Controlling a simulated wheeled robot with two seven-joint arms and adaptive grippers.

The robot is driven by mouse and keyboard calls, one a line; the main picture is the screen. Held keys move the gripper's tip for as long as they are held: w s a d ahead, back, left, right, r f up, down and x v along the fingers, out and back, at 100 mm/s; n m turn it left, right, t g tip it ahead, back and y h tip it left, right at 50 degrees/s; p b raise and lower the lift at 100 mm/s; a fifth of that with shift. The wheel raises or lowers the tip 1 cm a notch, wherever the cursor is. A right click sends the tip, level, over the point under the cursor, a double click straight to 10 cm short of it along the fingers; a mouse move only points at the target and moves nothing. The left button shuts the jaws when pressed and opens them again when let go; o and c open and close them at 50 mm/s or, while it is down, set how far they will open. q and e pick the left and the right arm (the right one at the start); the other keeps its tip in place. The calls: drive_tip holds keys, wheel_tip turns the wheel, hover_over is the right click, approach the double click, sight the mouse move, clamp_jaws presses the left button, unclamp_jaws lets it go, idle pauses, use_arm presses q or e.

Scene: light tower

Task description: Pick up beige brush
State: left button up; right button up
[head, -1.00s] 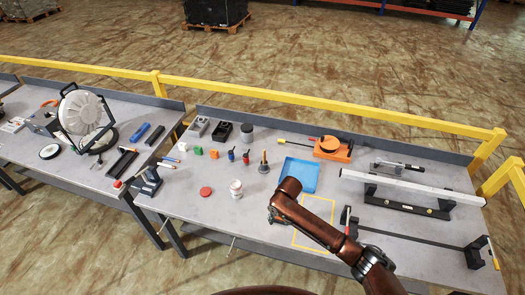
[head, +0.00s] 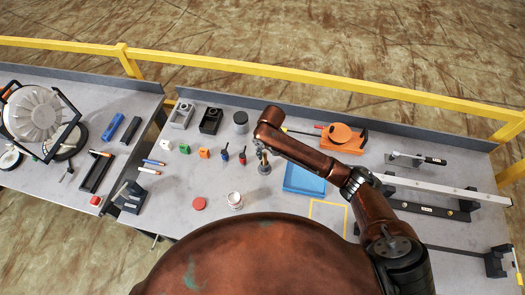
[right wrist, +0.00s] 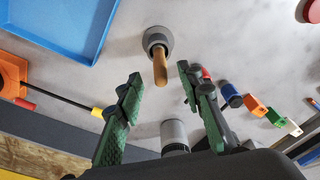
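The beige brush stands upright in a small grey round holder (head: 264,169) on the workbench. In the right wrist view, its beige handle (right wrist: 160,67) sticks out of the grey holder (right wrist: 157,40) toward the camera. My right gripper (right wrist: 158,82) is open, with its green fingers spread to either side of the handle's line. The handle looks free of both fingers. In the head view, my right gripper (head: 261,146) is just behind and above the holder, partly hidden by its own wrist. My left gripper is in neither view.
A blue tray (head: 304,180) lies right of the holder. Small blue (head: 225,154) and red (head: 243,157) items stand close on its left. A dark grey cylinder (head: 240,121) stands behind. A white jar (head: 235,200) and a red disc (head: 198,203) are in front.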

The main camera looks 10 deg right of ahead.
sight(264, 157)
drive_tip(key=shift+w+f, duration=0.2)
drive_tip(key=shift+f, duration=0.05)
drive_tip(key=shift+w+f, duration=0.1)
drive_tip(key=shift+f, duration=0.75)
drive_tip(key=f, duration=0.1)
drive_tip(key=f+p, duration=0.1)
drive_tip(key=f, duration=0.2)
drive_tip(key=shift+w+a+f, duration=0.1)
drive_tip(key=shift+w+a, duration=0.1)
drive_tip(key=shift+w, duration=0.1)
drive_tip(key=shift+f, duration=0.55)
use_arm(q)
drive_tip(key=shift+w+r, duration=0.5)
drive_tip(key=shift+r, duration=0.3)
use_arm(e)
drive_tip(key=shift+c, duration=0.4)
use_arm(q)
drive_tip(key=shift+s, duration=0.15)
use_arm(e)
clamp_jaws()
